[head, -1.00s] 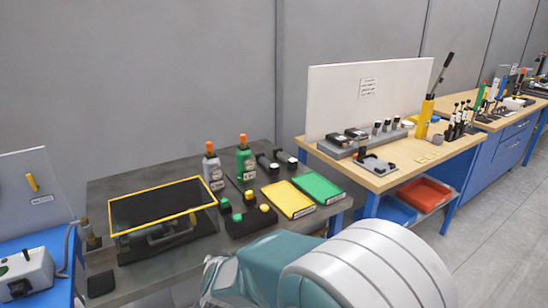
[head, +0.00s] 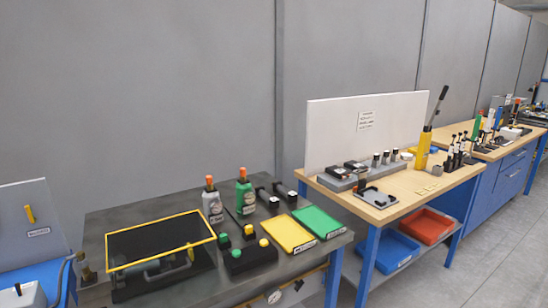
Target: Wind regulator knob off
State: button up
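A round white-faced gauge (head: 273,297) shows at the bottom of the head view, on the front side of the grey bench below its top. A small dark part (head: 298,285) sits just right of the gauge; it may be the regulator knob, but it is too small to tell. How far it is turned cannot be seen. My gripper is not in view.
The grey bench (head: 160,284) holds a yellow-framed dark panel (head: 160,238), two orange-capped bottles, a black button box (head: 250,258), and yellow and green trays. A wooden bench stands right with blue and red bins below. Floor at right is clear.

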aim_at(299, 285)
jog(key=i+l+u, duration=0.2)
jog(key=i+u, duration=0.15)
jog(key=i, duration=0.15)
jog(key=i+l+u, duration=0.7)
jog(key=i+l, duration=0.1)
jog(key=i, duration=0.05)
